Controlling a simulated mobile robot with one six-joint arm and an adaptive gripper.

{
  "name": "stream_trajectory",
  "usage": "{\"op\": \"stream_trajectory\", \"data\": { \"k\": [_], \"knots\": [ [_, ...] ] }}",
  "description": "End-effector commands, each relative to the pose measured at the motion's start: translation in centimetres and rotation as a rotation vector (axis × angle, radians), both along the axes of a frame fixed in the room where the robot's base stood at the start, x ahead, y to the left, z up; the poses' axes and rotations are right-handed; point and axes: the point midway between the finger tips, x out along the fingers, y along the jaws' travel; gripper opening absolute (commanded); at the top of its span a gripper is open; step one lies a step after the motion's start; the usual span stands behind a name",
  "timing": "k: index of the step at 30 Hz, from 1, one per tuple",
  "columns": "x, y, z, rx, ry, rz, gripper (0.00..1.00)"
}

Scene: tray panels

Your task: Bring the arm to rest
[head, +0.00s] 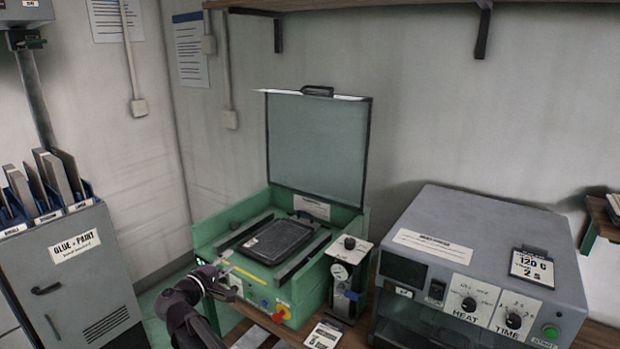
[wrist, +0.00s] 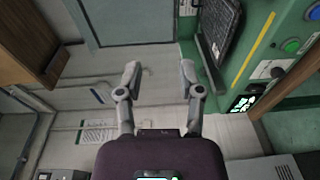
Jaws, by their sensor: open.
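My gripper (wrist: 160,76) is open in the wrist view, with its two fingers apart and nothing between them. In the head view my dark arm rises from the bottom, and its end is at the front left corner of the green machine (head: 340,296). The wrist view shows the machine's front panel (wrist: 296,75) to the right of the fingers. A black tray (head: 277,240) lies in the machine, and part of it shows in the wrist view (wrist: 218,25). The machine's clear lid (head: 318,150) stands raised at the back.
A grey heater unit (head: 480,265) with HEAT and TIME knobs stands at the right. A small gauge stand (head: 345,280) and a printed card (head: 322,336) are on the wooden bench. A grey GLUE + PAINT cabinet (head: 70,280) is at the left. A shelf (head: 350,5) hangs above.

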Motion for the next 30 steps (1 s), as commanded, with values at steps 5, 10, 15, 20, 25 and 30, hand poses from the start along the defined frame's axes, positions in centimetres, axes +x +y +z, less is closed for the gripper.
{"op": "stream_trajectory", "data": {
  "k": [5, 10, 15, 20, 25, 30],
  "knots": [
    [0.9, -4.8, -1.7, 0.064, 0.07, -0.073, 0.49],
    [1.6, -11.2, -4.1, 0.162, 0.168, -0.177, 0.49],
    [1.5, -17.5, -6.8, 0.276, 0.271, -0.288, 0.49],
    [0.7, -23.0, -9.1, 0.39, 0.364, -0.389, 0.49],
    [-0.8, -28.1, -11.4, 0.516, 0.457, -0.492, 0.49],
    [-2.8, -32.5, -13.4, 0.649, 0.544, -0.587, 0.49]
  ]
}}
